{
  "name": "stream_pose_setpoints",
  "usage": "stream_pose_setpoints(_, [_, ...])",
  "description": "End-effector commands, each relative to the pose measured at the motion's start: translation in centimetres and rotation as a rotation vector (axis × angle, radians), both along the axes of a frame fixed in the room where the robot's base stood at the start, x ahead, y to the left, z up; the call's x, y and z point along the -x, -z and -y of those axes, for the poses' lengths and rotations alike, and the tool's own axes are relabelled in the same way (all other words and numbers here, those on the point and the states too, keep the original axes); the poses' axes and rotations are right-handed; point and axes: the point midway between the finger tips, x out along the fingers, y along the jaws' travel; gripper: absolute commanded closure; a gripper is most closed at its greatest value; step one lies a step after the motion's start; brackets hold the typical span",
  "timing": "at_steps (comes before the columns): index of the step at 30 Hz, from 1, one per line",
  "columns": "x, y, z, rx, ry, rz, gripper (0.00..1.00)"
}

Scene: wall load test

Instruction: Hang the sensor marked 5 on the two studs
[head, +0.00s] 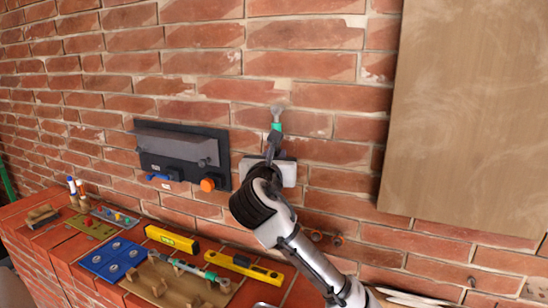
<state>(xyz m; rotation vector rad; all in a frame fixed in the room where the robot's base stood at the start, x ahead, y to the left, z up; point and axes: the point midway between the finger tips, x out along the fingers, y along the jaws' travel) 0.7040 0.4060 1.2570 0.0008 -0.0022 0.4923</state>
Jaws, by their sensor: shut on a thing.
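My gripper (272,148) is in front of the brick wall, shut on a slim grey tool-like piece with a green band (277,127), which points up against the wall. I cannot read any number on it, so I cannot tell whether it is the sensor marked 5. A similar grey piece with a green band (209,276) lies on a wooden pegged rack. Two small round knobs (316,236) stick out low on the wall, right of my wrist; they may be the studs. My gripper hides part of a pale plate (288,173) behind it.
A dark panel (222,160) with a grey bar and an orange knob is on the wall to the left. A large wooden board (455,120) covers the right. The brick ledge holds a blue tray (112,260), the wooden rack (150,285) and yellow levels (172,239).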

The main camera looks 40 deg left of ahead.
Motion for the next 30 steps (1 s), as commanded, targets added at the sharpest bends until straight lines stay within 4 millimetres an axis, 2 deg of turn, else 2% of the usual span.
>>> stream_pose_setpoints(30, [-0.71,-0.04,-0.13,0.0,0.0,0.001,1.0])
